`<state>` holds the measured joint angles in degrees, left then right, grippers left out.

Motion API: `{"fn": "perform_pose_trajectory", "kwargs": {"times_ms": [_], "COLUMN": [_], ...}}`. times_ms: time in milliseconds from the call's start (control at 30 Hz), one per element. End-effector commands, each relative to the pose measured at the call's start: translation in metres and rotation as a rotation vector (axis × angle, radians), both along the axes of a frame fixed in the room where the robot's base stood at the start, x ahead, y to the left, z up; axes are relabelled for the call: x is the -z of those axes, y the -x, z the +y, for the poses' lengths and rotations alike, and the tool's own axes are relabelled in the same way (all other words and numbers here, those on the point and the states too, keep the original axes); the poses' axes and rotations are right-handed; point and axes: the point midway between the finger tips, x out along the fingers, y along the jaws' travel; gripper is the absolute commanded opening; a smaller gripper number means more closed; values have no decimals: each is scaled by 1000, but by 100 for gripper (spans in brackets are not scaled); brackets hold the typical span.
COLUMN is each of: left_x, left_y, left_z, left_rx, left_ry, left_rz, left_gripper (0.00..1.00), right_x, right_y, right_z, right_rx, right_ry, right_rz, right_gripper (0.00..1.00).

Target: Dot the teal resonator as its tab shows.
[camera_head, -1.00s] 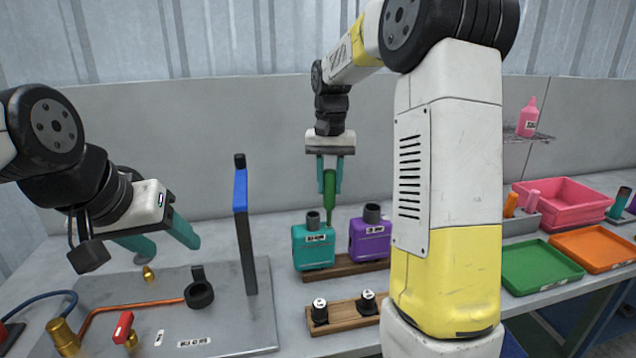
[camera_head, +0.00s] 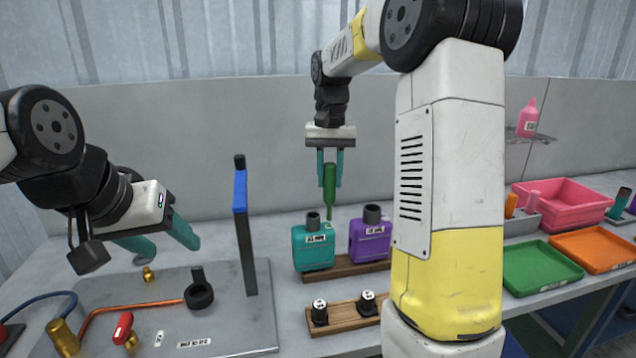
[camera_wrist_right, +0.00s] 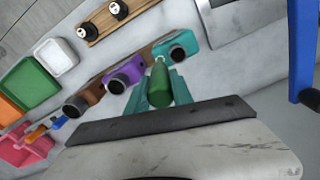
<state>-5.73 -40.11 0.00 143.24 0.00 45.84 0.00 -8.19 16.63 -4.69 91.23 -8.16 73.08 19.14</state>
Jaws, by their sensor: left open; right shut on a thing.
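The teal resonator (camera_head: 313,249) is a teal box with a dark neck and a white label, standing on a wooden rack. It also shows in the right wrist view (camera_wrist_right: 170,45). My right gripper (camera_head: 330,180) is shut on a green marker-like bottle (camera_head: 330,187), tip down, above and just behind the gap between the teal resonator and the purple one. The bottle also shows in the right wrist view (camera_wrist_right: 159,85). Its tip is apart from the resonators. My left gripper (camera_head: 165,240) is open and empty over the left metal plate. The label writing is too small to read.
The purple resonator (camera_head: 370,242) stands right of the teal one. A small rack with two black knobs (camera_head: 343,313) is in front. A blue-topped post (camera_head: 243,225) stands left. Green (camera_head: 541,268) and orange (camera_head: 593,247) trays and a pink bin (camera_head: 565,203) lie right.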

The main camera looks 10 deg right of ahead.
Motion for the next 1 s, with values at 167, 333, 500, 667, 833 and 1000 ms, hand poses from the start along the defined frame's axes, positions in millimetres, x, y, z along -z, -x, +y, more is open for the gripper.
{"fn": "perform_pose_trajectory", "kwargs": {"times_ms": [167, 333, 500, 667, 833, 1000], "left_x": [0, 0, 0, 0, 0, 0], "left_y": [0, 0, 0, 0, 0, 0], "left_z": [0, 0, 0, 0, 0, 0], "left_rx": [0, 0, 0, 0, 0, 0], "left_ry": [0, 0, 0, 0, 0, 0], "left_rz": [0, 0, 0, 0, 0, 0], "left_gripper": [56, 56, 56, 56, 56, 56], "right_x": [-15, -29, -42, -49, -50, -50], "right_y": [-1, -1, -1, -1, 0, 0], "right_z": [0, 0, 0, 0, 0, 0], "right_rx": [0, 0, 0, 0, 0, 0], "right_ry": [0, 0, 0, 0, 0, 0], "right_rz": [-3, -4, -4, -3, -3, -3], "right_gripper": [0, 0, 0, 0, 0, 0]}}
